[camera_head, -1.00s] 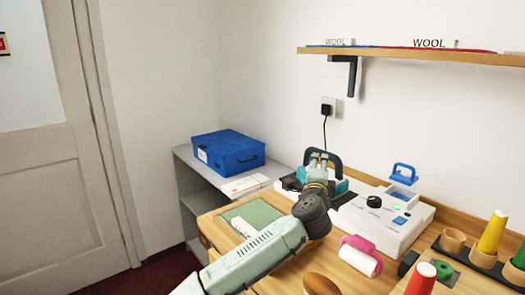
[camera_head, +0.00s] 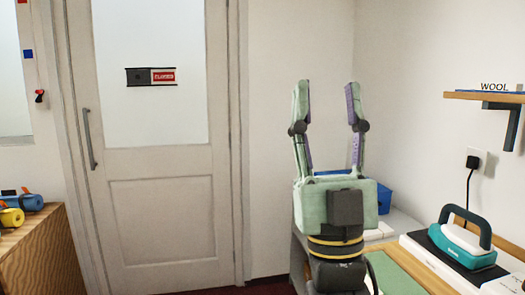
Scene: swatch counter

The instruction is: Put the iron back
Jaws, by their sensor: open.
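The iron (camera_head: 466,252), teal with a dark arched handle and a pale top, sits on a dark pad (camera_head: 428,245) on the wooden counter at the lower right. My gripper (camera_head: 327,92) is raised left of the iron, fingers pointing up and spread wide apart. It is open and empty, well clear of the iron. The underside of the iron is hidden.
A blue box (camera_head: 384,197) on the grey shelf unit is partly hidden behind my gripper. A green mat (camera_head: 393,274) lies on the counter. A black cord runs to a wall socket (camera_head: 476,160). A wall shelf (camera_head: 480,97) juts out above. The closed door (camera_head: 170,215) stands left.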

